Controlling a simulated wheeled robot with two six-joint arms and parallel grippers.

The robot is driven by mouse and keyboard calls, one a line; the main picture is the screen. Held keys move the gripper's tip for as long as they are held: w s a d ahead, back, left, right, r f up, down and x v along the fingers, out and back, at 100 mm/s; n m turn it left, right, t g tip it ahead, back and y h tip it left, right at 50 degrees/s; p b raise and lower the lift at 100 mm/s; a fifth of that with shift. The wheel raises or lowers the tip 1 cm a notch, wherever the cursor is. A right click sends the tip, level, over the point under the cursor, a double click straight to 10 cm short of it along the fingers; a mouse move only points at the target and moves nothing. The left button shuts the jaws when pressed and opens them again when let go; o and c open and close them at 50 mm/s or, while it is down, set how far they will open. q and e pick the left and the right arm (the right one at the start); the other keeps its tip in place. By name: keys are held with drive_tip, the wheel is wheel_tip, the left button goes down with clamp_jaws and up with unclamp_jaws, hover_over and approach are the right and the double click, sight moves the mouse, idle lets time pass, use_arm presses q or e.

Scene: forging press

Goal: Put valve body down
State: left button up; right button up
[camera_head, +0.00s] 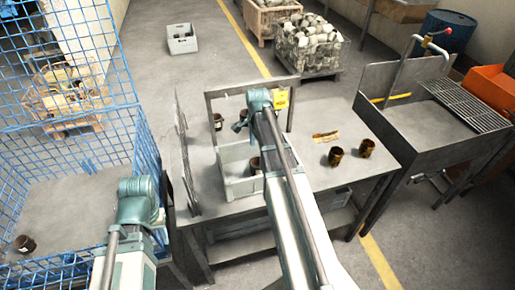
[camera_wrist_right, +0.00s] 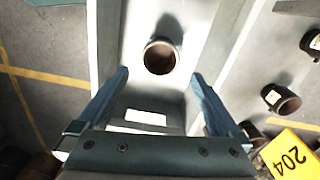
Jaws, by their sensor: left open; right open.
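A dark brown, cup-like valve body stands in the grey bin (camera_head: 232,188) on the metal table; it shows in the head view (camera_head: 254,166) and in the right wrist view (camera_wrist_right: 160,57). My right gripper (camera_wrist_right: 163,85) is open, its two blue fingers spread apart over the bin, with nothing between the tips. The valve body lies beyond the fingertips, apart from them. In the head view my right arm hides part of the bin and the right fingers. My left arm reaches in at the lower left, near the blue cage; its fingers do not show.
Two more valve bodies (camera_head: 335,156) stand on the table right of the bin, others (camera_head: 218,121) behind it. Another (camera_head: 24,244) sits in the blue mesh cage (camera_head: 70,140). A metal frame with a yellow 204 tag (camera_head: 281,98) rises behind the bin.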

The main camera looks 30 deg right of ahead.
use_arm(q)
wheel_tip(320, 180, up, 3)
drive_tip(key=shift+r+p, duration=0.1)
drive_tip(key=shift+p, duration=0.95)
use_arm(e)
wheel_tip(320, 180, up, 3)
drive_tip(key=shift+r, duration=0.1)
drive_tip(key=s+a+n, duration=0.1)
drive_tip(key=a+n, duration=0.2)
drive_tip(key=a, duration=0.2)
drive_tip(key=s+a+n, duration=0.2)
drive_tip(key=a+n, duration=0.1)
drive_tip(key=a, duration=0.2)
drive_tip(key=s+a+n, duration=0.2)
drive_tip(key=a, duration=0.3)
drive_tip(key=shift+a+n, duration=0.25)
drive_tip(key=shift+n, duration=0.15)
drive_tip(key=s+a+n+h, duration=0.1)
drive_tip(key=s+a+n, duration=1)
drive_tip(key=a+n, duration=0.3)
drive_tip(key=shift+s+a, duration=0.3)
drive_tip(key=shift+a, duration=0.25)
drive_tip(key=shift+c, duration=0.2)
